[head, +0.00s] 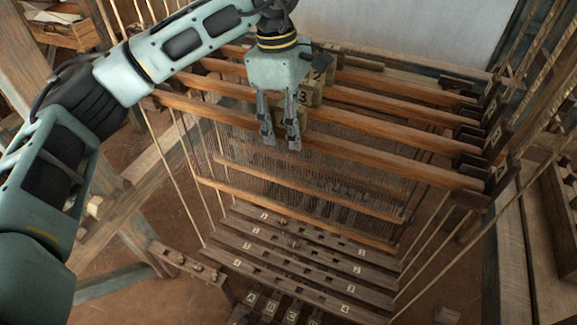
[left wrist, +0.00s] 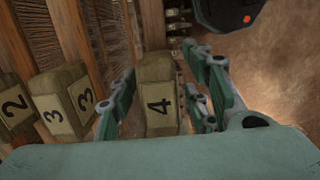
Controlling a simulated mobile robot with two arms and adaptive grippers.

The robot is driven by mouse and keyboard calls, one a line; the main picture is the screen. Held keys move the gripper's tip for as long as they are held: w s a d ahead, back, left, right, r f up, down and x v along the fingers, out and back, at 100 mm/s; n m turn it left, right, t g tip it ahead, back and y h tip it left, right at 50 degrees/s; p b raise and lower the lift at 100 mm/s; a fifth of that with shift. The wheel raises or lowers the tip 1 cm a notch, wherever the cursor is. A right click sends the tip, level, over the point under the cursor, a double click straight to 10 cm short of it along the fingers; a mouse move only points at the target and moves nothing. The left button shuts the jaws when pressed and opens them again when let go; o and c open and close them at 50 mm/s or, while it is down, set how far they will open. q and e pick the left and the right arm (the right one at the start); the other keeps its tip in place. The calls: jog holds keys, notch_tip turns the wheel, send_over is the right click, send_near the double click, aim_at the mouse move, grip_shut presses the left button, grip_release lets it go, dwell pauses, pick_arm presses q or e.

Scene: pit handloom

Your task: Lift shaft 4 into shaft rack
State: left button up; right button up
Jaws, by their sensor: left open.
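Shaft 4 is the nearest long wooden bar (head: 385,158) in the head view, with heddles hanging under it. Its olive grip block marked 4 (left wrist: 158,98) shows upright between my left fingers in the left wrist view. My left gripper (head: 280,138) reaches down over the middle of this bar, open, with one finger on each side of the block. I cannot tell whether either finger touches it. In the head view the gripper mostly hides that block. The dark notched shaft rack (head: 500,178) stands at the right end of the bars. My right gripper is out of view.
Blocks marked 3 (left wrist: 80,95) and 2 (left wrist: 15,105) stand close beside block 4. Other shaft bars (head: 400,115) run parallel behind. Taut cords hang at both sides. Numbered wooden slats (head: 300,250) lie below. A pale cloth (head: 420,30) spans the back.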

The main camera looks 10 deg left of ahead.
pick_arm(q)
jog(key=shift+c, duration=0.6)
grip_shut()
jog(key=shift+r, duration=0.1)
